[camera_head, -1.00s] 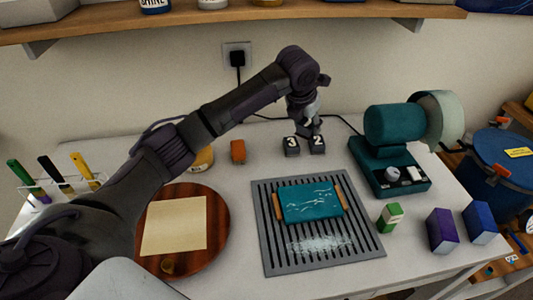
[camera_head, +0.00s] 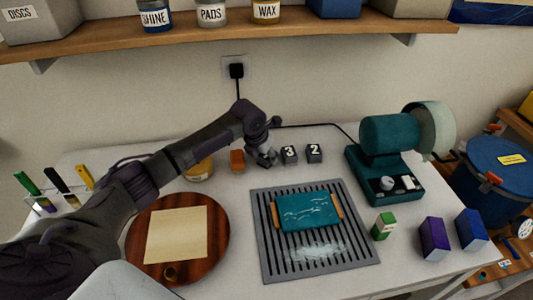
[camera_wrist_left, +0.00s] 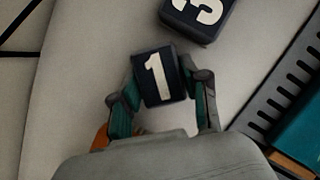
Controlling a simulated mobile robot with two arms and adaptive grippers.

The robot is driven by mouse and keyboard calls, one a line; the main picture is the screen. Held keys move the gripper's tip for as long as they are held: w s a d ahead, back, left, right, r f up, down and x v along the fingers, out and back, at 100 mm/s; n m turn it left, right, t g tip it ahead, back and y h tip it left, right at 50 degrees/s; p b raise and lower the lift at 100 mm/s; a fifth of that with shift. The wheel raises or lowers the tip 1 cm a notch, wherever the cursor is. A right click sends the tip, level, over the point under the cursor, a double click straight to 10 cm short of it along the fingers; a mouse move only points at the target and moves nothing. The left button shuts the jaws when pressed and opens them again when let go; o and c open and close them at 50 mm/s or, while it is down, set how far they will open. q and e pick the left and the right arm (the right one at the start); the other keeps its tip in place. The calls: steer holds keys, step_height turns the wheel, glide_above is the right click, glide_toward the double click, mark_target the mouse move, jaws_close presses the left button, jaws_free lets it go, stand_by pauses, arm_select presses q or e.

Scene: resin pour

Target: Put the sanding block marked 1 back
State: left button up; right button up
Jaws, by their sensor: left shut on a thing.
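The sanding block marked 1 (camera_wrist_left: 158,80) is dark with a white number and sits between the fingers of my left gripper (camera_wrist_left: 160,103) in the left wrist view. The gripper is shut on it. In the head view my left gripper (camera_head: 266,161) is low at the back of the table, just left of the block marked 3 (camera_head: 289,155). The block marked 2 (camera_head: 314,153) stands to the right of 3. Block 3 also shows in the wrist view (camera_wrist_left: 198,14), with a gap between it and block 1. I cannot tell whether block 1 touches the table.
An orange block (camera_head: 237,160) and a jar (camera_head: 199,169) stand left of the gripper. A slotted grey tray (camera_head: 258,229) with a teal piece (camera_head: 307,212) lies in front. A teal machine (camera_head: 388,132) stands right. A round wooden board (camera_head: 220,236) is front left.

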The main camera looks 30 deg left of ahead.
arm_select(q)
steer(key=shift+f, duration=0.15)
steer(key=o, duration=0.9)
steer(key=shift+c, duration=0.2)
steer(key=shift+o, duration=1.3)
steer(key=shift+r, duration=0.4)
steer(key=b+v, duration=0.1)
steer(key=v, duration=1)
steer(key=shift+s+r, duration=0.25)
